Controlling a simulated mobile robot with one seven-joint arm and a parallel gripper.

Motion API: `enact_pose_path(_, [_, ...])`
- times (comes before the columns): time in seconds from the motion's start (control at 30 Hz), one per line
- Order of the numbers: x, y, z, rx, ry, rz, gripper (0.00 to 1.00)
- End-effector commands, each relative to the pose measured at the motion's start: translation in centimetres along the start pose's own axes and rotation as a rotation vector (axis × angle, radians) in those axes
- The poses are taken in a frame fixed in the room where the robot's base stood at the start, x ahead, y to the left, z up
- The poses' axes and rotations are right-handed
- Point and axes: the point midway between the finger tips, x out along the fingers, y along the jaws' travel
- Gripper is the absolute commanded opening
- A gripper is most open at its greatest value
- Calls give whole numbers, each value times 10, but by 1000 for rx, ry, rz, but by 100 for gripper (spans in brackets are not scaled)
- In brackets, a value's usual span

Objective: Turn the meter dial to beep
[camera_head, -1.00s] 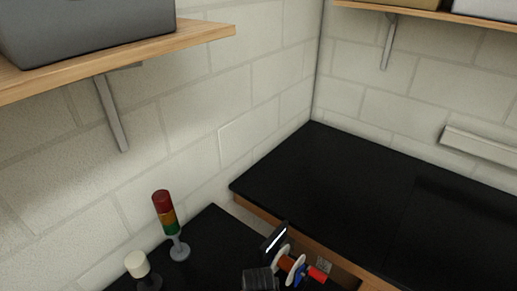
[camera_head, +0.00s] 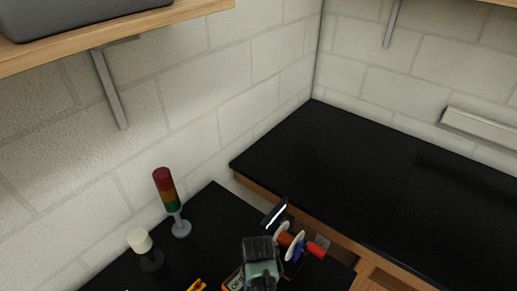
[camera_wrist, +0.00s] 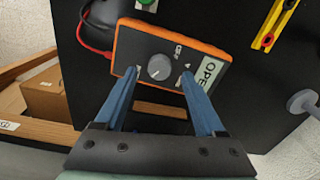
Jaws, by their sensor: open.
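The meter (camera_wrist: 122,50) is a dark box with an orange rim, lying tilted in the wrist view. Its round grey dial (camera_wrist: 158,67) has a pale pointer line and small white marks around it, too small to read surely. A pale label reading "OPE…" (camera_wrist: 208,72) is at its right end. My gripper (camera_wrist: 158,75) is open, its two blue fingers on either side of the dial, with the tips over the meter's face. Contact with the dial cannot be told. In the head view my gripper hides most of the meter (camera_head: 234,283).
A red lead (camera_wrist: 92,45) runs from the meter's left side. A yellow part (camera_wrist: 280,22) lies at upper right. A red-yellow-green signal tower (camera_head: 166,192) and a white-topped button (camera_head: 139,240) stand left on the black bench. A red-and-blue part (camera_head: 300,247) is at right.

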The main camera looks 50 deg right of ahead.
Motion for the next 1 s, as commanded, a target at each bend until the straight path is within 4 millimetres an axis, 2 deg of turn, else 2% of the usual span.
enact_pose_path(0.3, [-62,-1,-1,-1,4,-4,72])
enact_pose_path(0.5, [-92,-1,0,-1,1,-2,72])
enact_pose_path(0.7, [-104,0,0,0,0,-1,72])
enact_pose_path(1.0, [-105,0,0,0,0,0,72])
